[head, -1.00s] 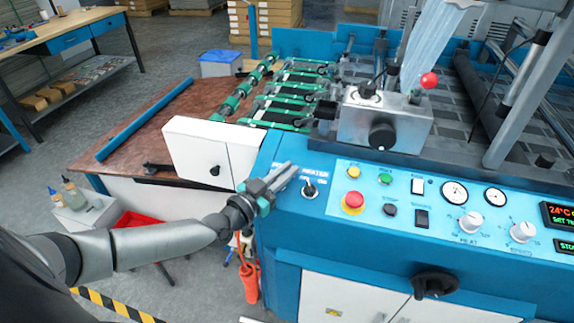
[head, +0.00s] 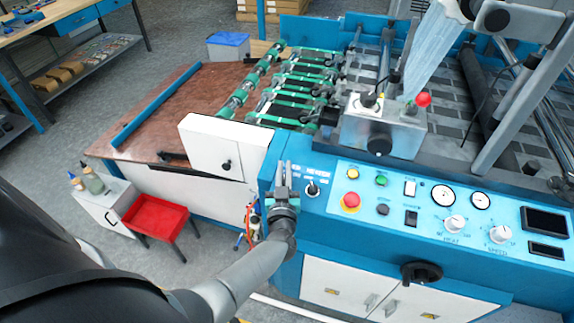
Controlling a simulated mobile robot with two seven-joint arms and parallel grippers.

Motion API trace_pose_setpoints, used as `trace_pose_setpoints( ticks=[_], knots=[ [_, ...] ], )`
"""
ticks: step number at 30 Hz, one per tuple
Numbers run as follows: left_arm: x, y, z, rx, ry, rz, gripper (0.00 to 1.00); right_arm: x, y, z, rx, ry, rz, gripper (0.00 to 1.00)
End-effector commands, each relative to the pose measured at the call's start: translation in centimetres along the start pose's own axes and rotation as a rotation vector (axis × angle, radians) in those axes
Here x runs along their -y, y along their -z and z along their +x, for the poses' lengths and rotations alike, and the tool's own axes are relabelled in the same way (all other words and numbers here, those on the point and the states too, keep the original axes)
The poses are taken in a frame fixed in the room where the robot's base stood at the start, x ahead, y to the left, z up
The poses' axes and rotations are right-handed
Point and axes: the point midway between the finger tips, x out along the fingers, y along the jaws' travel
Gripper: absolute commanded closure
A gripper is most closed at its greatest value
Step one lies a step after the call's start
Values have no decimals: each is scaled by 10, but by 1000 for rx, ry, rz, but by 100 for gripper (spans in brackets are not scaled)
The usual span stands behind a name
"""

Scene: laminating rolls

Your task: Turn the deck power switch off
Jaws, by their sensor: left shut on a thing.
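My left gripper (head: 283,173) is at the left end of the blue control panel (head: 335,218), its fingers pointing away from me. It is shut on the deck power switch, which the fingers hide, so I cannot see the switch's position. Just right of the fingers is a lever switch (head: 312,187) under a white label that reads roughly HEATER. The larger display (head: 544,221) and the smaller display (head: 546,250) at the panel's right end are dark. My right gripper is not in view.
A red mushroom button (head: 350,201), yellow and green buttons, gauges and white dials sit to the right on the panel. A white box (head: 222,147) stands just left of my gripper. A red tray (head: 156,216) stands on the floor at left.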

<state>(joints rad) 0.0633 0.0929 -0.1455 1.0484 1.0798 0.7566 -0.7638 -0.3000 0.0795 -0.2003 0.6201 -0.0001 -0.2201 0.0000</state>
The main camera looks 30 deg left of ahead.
Motion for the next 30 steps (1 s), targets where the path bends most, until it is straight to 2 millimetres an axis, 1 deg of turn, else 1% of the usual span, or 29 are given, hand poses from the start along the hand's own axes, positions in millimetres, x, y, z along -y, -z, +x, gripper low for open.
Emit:
trace_pose_setpoints(
  ticks=[6,12,18,30],
  knots=[
    [2,-2,-1,5,138,-29,100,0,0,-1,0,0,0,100],
    [6,-2,-1,3,214,-43,100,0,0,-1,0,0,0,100],
    [7,-1,-1,1,247,-48,100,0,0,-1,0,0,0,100],
    [8,0,-1,-1,254,-50,100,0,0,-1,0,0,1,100]
  ],
)
